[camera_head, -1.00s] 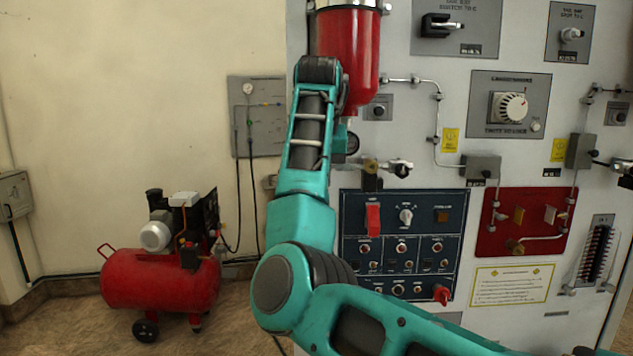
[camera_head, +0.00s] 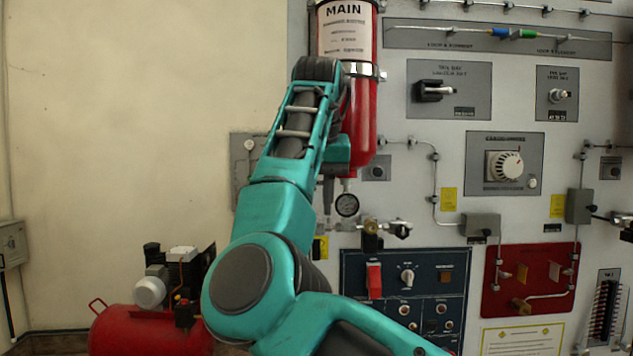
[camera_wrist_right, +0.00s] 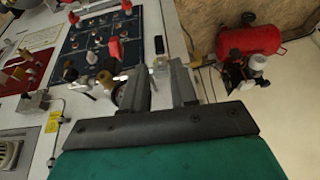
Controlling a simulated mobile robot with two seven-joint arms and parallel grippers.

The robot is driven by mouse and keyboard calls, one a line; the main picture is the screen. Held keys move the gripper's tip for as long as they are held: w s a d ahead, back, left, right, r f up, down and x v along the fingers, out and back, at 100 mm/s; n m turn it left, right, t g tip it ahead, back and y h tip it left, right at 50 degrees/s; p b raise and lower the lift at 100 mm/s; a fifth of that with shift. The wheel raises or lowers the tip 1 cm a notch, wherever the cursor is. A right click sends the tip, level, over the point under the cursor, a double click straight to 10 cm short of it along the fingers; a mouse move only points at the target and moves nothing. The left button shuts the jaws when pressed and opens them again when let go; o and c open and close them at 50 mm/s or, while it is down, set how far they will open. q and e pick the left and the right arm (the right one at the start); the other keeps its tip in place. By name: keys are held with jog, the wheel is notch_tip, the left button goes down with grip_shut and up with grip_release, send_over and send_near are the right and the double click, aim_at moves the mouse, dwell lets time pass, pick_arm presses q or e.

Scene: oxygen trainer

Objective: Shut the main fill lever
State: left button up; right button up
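The red cylinder labelled MAIN (camera_head: 358,115) stands upright on the panel. Below it are a round gauge (camera_head: 347,205) and a brass-coloured valve with a small handle (camera_head: 372,240). This valve also shows left of the fingers in the right wrist view (camera_wrist_right: 105,80). I cannot tell for certain which part is the main fill lever. My right gripper (camera_head: 328,198) points down beside the gauge, partly hidden by my arm. In the wrist view its two fingers (camera_wrist_right: 162,88) are apart with nothing gripped; the gauge is by the left finger. My left gripper is out of view.
A dark blue switch panel (camera_head: 425,265) with a red switch cover (camera_head: 374,280) sits below the valve. A red plate (camera_head: 530,275) and pipes are to the right. A red compressor (camera_head: 150,330) stands on the floor at left; the wall above it is bare.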

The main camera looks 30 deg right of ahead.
jog(key=shift+v, duration=1.75)
